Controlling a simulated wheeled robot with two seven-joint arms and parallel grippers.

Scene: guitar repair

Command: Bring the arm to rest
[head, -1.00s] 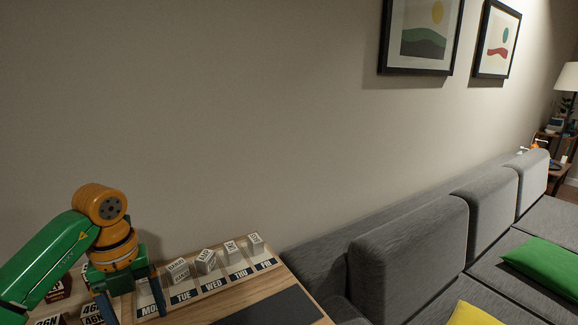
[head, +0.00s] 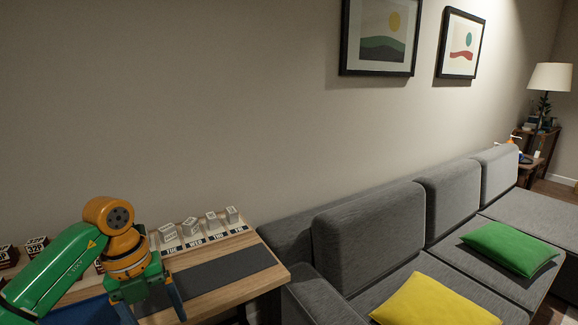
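My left arm comes in from the lower left, and its gripper (head: 149,305) hangs over the wooden table with its two blue fingers apart. I see nothing between the fingers. The gripper is in front of the strip of weekday labels (head: 196,242), of which TUE, WED, THU and FRI show. Small white boxes stand on the strip, including one at the left (head: 168,232) and one at the right end (head: 232,215). The strip's left end is partly hidden behind my wrist. My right gripper is not in view.
A dark mat (head: 225,268) lies on the wooden table (head: 262,283). Dark boxes marked 32P (head: 36,245) stand at the far left. A grey sofa (head: 368,235) with yellow (head: 435,302) and green (head: 510,248) cushions stands right of the table. The wall is behind.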

